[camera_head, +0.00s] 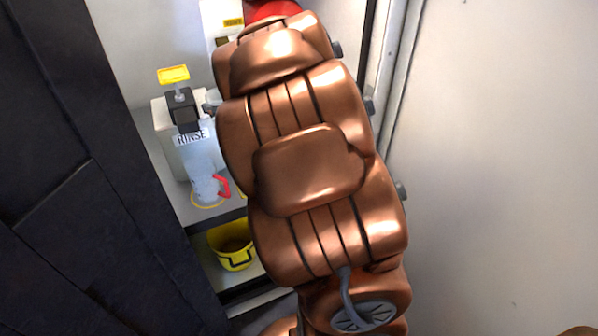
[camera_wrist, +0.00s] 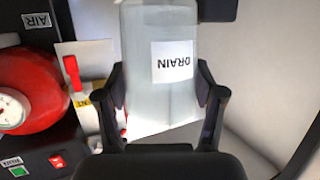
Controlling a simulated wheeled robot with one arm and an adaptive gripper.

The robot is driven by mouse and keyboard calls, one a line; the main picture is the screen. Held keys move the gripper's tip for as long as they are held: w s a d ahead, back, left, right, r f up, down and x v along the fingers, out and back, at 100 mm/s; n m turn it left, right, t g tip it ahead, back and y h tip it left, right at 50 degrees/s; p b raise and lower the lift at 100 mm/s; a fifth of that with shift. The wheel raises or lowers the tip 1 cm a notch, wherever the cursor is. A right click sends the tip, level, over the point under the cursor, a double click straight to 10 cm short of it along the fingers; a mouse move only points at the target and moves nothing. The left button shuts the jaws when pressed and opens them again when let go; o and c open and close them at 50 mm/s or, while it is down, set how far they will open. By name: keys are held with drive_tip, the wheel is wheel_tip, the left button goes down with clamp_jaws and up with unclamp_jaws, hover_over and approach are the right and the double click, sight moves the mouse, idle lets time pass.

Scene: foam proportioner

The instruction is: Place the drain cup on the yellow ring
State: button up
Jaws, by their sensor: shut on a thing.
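The drain cup (camera_wrist: 160,95) is a pale translucent container with a white DRAIN label, which looks upside down in the wrist view. My gripper (camera_wrist: 163,92) is shut on it, one finger on each side. In the head view my arm hides the gripper and the drain cup. A yellow ring (camera_head: 194,202) lies on the grey shelf around the base of a clear RINSE cup (camera_head: 203,165). A small yellow mark (camera_head: 242,195) shows at the arm's edge; I cannot tell whether it is another ring.
A white and black unit with a yellow tag (camera_head: 173,74) stands behind the RINSE cup. A yellow bucket (camera_head: 234,247) sits below the shelf. Dark panels (camera_head: 80,200) close in the left. The wrist view shows a round red gauge body (camera_wrist: 35,95) and a red lever (camera_wrist: 73,73).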

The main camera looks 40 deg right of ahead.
drive_tip(key=s+d+f+m+h+b, duration=0.2)
drive_tip(key=s+d+f+b, duration=0.3)
drive_tip(key=f+b, duration=0.2)
drive_tip(key=s+d+f+m+g+h+b, duration=0.1)
drive_tip(key=s+d+f+h+b, duration=0.1)
drive_tip(key=s+d+f+b, duration=0.45)
drive_tip(key=s+d+f+m+h+b, duration=0.2)
drive_tip(key=s+d+f+b, duration=0.15)
drive_tip(key=f+b, duration=0.5)
drive_tip(key=w+d+f+p, duration=0.1)
drive_tip(key=w+d+p, duration=0.2)
drive_tip(key=w+p, duration=0.1)
drive_tip(key=w+d+f+p, duration=0.2)
drive_tip(key=w+d+p, duration=0.2)
drive_tip(key=w+d+f+p, duration=0.2)
drive_tip(key=w+d+p, duration=0.1)
drive_tip(key=w+p, duration=0.1)
drive_tip(key=shift+w+d, duration=0.3)
drive_tip(key=shift+w, duration=0.15)
drive_tip(key=shift+f+b, duration=0.25)
drive_tip(key=shift+b, duration=0.35)
